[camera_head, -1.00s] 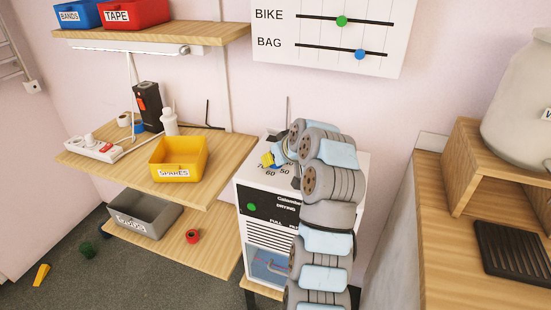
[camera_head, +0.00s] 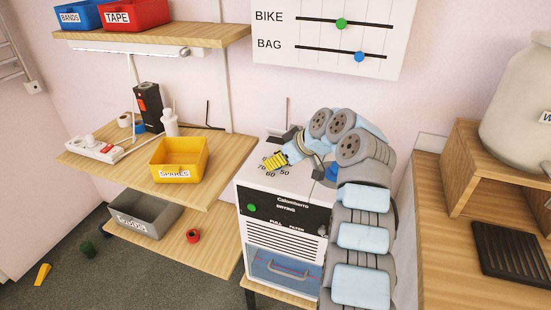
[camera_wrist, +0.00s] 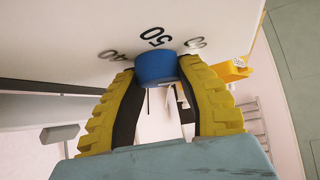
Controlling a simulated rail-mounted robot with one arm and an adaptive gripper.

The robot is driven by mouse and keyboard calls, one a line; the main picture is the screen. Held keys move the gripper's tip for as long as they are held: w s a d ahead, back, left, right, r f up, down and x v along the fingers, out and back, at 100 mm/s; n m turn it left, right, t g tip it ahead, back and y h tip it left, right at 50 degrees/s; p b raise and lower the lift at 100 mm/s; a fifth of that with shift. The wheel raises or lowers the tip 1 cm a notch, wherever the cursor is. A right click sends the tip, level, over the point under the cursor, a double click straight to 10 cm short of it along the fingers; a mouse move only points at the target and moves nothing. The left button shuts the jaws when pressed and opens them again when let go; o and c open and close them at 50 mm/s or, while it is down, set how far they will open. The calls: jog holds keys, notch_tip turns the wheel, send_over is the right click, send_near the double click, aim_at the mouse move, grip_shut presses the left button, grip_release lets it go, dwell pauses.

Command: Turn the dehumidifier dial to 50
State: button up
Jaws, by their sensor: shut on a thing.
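I cannot make out a pointer mark.
A wooden shelf with a yellow spares bin (camera_head: 178,160) and a white power strip (camera_head: 92,148) stands to the left. A wooden counter with a black ribbed tray (camera_head: 510,252) is at the right. A slider board (camera_head: 330,35) hangs above on the wall.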

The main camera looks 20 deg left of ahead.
jog(key=shift+f+n+g, duration=0.15)
jog(key=shift+n+g, duration=0.25)
jog(key=shift+n, duration=0.1)
dwell(0.3)
jog(key=o, duration=1.2)
jog(key=shift+o, duration=0.2)
jog(key=v, duration=1.2)
jog(key=shift+d, duration=0.1)
jog(key=shift+c, duration=0.2)
